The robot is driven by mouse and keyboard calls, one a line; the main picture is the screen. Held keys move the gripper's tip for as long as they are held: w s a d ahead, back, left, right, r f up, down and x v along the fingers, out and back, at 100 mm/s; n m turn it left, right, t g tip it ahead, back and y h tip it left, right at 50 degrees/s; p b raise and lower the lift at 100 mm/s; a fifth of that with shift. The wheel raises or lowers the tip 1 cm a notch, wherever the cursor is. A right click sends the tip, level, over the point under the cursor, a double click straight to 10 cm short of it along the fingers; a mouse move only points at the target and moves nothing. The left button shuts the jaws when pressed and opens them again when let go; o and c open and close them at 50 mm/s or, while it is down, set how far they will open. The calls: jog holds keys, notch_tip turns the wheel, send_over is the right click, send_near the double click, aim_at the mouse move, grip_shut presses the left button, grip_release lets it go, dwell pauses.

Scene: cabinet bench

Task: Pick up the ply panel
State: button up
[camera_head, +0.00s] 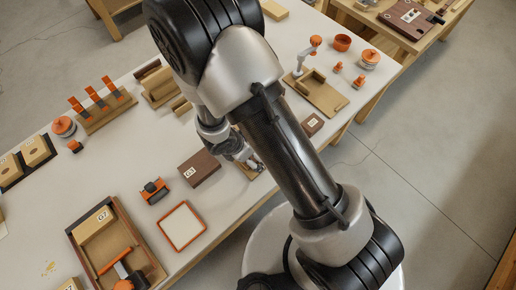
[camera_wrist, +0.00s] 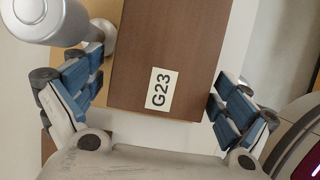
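My gripper (camera_wrist: 168,100) is open in the wrist view, its blue-padded fingers apart on either side of a dark brown block (camera_wrist: 180,50) labelled G23. Gaps show between the block and both fingers. A light tan wooden surface (camera_wrist: 130,60) shows beside and under the block; I cannot tell whether it is the ply panel. In the head view my gripper (camera_head: 245,157) is low over the bench, partly hidden by my arm, with a small tan piece (camera_head: 249,173) just below it. No piece is clearly marked as the ply panel.
A grey cylindrical post (camera_wrist: 108,36) stands close to the left finger. On the bench (camera_head: 125,175), a brown block (camera_head: 200,168), an orange-rimmed tray (camera_head: 182,226) and an orange-black tool (camera_head: 154,190) lie left of my gripper. A wooden fixture (camera_head: 318,97) stands behind my arm.

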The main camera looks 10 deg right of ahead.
jog(key=c, duration=1.1)
jog(key=shift+r, duration=0.1)
